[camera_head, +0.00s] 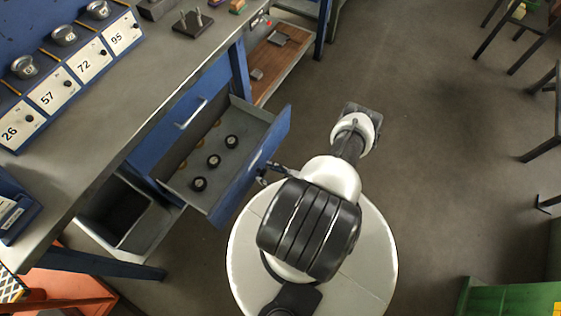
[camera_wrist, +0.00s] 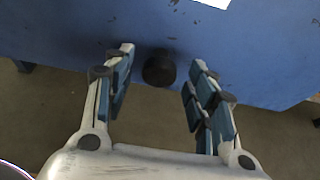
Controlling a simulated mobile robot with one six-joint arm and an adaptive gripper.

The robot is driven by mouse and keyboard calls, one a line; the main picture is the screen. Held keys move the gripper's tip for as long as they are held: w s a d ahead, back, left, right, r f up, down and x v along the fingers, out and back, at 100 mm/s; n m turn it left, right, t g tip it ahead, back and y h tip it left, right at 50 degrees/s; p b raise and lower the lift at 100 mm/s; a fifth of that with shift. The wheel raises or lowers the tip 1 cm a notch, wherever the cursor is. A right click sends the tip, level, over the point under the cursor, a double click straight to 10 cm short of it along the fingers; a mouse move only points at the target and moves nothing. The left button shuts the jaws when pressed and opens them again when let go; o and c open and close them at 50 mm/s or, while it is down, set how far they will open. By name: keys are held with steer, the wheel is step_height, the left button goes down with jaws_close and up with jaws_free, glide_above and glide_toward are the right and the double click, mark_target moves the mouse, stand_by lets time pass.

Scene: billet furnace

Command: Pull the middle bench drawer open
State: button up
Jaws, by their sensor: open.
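The middle bench drawer (camera_head: 255,160) stands pulled out from the blue bench in the head view, with a blue front and a grey inside. Several black round pieces (camera_head: 214,160) lie in it. My gripper (camera_head: 268,174) is at the outer face of the drawer front. In the wrist view the blue front (camera_wrist: 255,50) fills the top, with a round black knob (camera_wrist: 159,69) on it. My gripper (camera_wrist: 160,78) is open, with one finger on each side of the knob and visible gaps between.
A closed upper drawer with a metal handle (camera_head: 190,113) is above the open one. A grey open bin or lower drawer (camera_head: 150,238) lies below it. Numbered cards (camera_head: 90,60) and metal items stand on the bench top. Clear floor (camera_head: 430,140) lies to the right.

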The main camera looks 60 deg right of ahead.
steer(key=a+v, duration=0.1)
steer(key=v, duration=1)
steer(key=shift+d, duration=0.45)
